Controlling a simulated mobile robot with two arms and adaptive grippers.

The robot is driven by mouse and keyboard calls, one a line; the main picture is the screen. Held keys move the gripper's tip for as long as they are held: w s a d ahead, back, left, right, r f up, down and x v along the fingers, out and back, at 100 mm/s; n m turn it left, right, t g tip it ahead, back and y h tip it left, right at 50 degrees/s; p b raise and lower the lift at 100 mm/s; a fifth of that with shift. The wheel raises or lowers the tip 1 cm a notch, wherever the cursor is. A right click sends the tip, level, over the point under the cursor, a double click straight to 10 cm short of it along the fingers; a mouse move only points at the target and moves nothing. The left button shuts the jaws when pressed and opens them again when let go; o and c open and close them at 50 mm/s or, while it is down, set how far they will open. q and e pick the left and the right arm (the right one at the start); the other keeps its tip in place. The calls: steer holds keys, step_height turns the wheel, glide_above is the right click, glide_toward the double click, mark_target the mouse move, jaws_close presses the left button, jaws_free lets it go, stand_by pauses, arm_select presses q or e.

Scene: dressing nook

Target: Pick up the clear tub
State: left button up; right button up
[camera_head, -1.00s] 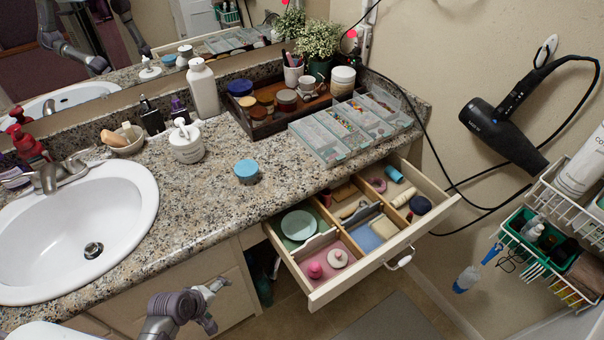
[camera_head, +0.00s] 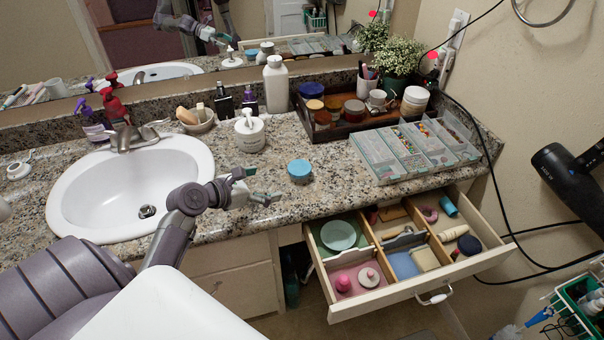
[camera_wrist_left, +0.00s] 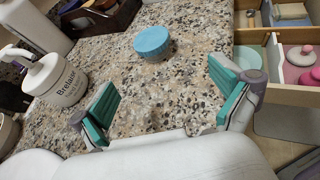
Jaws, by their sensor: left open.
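A small round tub with a blue lid (camera_head: 300,170) stands upright on the granite counter, right of the white pump bottle. Its body below the lid looks clear, though little of it shows. It also stands ahead of the fingers in the left wrist view (camera_wrist_left: 152,43). My left gripper (camera_head: 257,186) is over the counter's front part, left of the tub and apart from it. Its teal-padded fingers (camera_wrist_left: 162,88) are spread wide with nothing between them. My right gripper is not in view.
The white pump bottle (camera_head: 249,133) and a tall white bottle (camera_head: 276,84) stand behind left. A wooden tray (camera_head: 333,130) of jars and clear organizer boxes (camera_head: 383,158) sit behind right. An open drawer (camera_head: 375,303) juts out below the counter. The sink (camera_head: 95,190) is at left.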

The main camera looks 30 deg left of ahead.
mark_target(294, 172)
arm_select(q)
steer(key=shift+w+a+r+n, duration=0.2)
steer(key=shift+w+a+n, duration=0.1)
steer(key=shift+w+n, duration=0.1)
steer(key=b+x, duration=0.1)
steer(key=x, duration=0.7)
steer(key=shift+w, duration=0.15)
steer(key=x, duration=0.5)
steer(key=shift+w+a+f+b, duration=0.1)
steer(key=shift+a+b, duration=0.1)
steer(key=shift+b, duration=0.15)
steer(key=shift+c, duration=0.2)
steer(key=c, duration=1.1)
steer(key=shift+c, duration=0.8)
